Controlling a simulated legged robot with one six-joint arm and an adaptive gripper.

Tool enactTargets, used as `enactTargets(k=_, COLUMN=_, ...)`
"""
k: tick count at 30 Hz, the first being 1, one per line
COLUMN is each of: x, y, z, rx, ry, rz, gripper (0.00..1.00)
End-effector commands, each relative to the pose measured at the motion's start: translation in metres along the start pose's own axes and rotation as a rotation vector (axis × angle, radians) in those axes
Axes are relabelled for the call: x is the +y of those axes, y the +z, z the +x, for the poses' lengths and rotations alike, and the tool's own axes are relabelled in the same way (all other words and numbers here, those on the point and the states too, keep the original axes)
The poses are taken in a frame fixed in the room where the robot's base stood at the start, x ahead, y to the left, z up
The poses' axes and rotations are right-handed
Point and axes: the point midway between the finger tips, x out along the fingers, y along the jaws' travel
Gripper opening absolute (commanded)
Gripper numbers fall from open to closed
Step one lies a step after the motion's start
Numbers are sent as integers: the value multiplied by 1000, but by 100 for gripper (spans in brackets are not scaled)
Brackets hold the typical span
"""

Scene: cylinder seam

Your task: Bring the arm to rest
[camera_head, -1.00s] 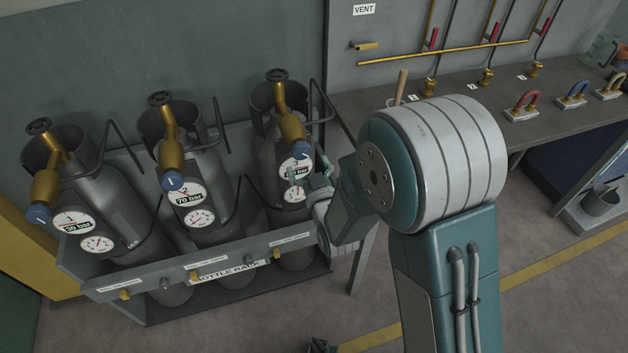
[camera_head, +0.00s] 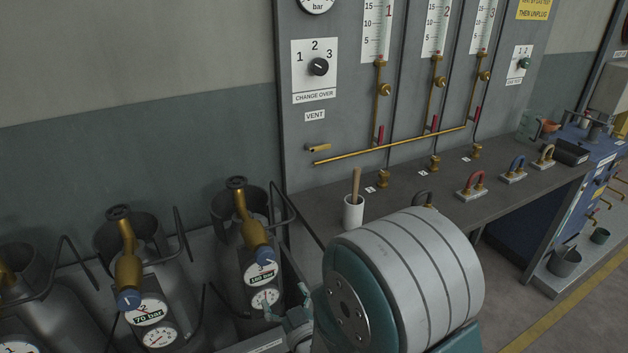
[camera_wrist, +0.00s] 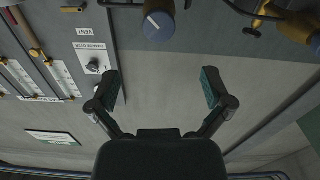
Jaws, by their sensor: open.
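My gripper shows in the wrist view (camera_wrist: 161,90) with its two fingers spread wide and nothing between them. Beyond the fingers is plain grey wall and a blue-capped brass valve (camera_wrist: 158,25) near the top edge. In the head view my gripper (camera_head: 292,318) is partly seen at the lower middle, largely hidden by my own arm. It appears close to the third bottle (camera_head: 262,275); I cannot tell whether they touch.
The bottle rack (camera_head: 265,345) holds gas bottles, including the 70 bar one (camera_head: 150,315). A bench (camera_head: 320,205) carries a white cup (camera_head: 353,212) with a wooden handle and coloured shackles (camera_head: 470,190). Behind stands a panel with a change-over knob (camera_head: 318,67). Open floor lies at lower right.

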Motion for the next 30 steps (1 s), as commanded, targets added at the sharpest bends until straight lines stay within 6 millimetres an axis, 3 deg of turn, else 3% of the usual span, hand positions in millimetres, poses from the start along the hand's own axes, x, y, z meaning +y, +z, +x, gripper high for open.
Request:
enactTargets(k=4, x=16, y=-10, z=3, rx=-45, ry=25, rz=8, gripper=100)
enactTargets(k=8, x=45, y=-24, z=2, rx=-149, ry=67, rz=29, gripper=100)
enactTargets(k=14, x=89, y=-45, z=-16, rx=-324, ry=136, rz=72, gripper=100)
enactTargets(k=23, x=138, y=-77, z=-78, rx=-584, ry=240, rz=157, gripper=100)
enactTargets(k=30, x=158, y=-100, z=-154, rx=-788, ry=325, rz=243, gripper=100)
